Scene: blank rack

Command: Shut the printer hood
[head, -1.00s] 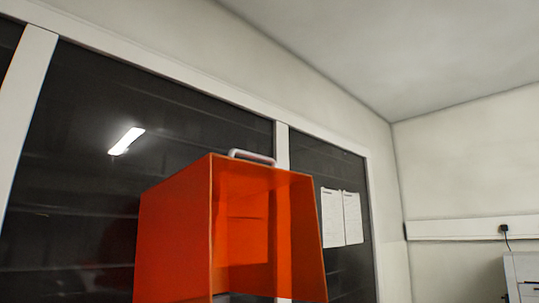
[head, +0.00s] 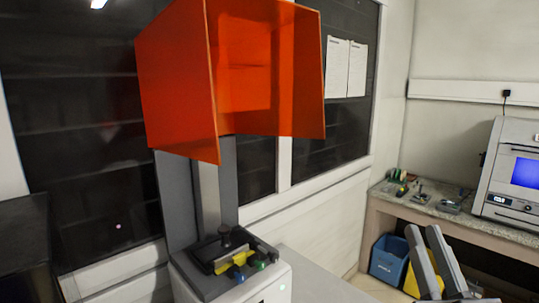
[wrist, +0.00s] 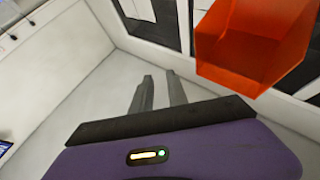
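The printer hood (head: 175,80) is an orange see-through box in the upper middle of the head view. It stands raised well above the printer base, its open side facing me, and its top edge is cut off. The printer (head: 275,285) has a white body, a grey column (head: 180,205) and a dark tray area below the hood. My gripper (head: 421,229) is at the lower right, well apart from the hood and printer. Its two grey fingers are parted and empty. In the wrist view the hood (wrist: 250,50) is at the upper right, beyond the open fingers (wrist: 160,78).
A dark cabinet (head: 25,240) stands at the left edge. A bench (head: 425,203) with small tools and a machine with a blue screen (head: 515,170) is at the right. A blue bin (head: 388,262) and a yellow bin (head: 418,255) sit under it.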

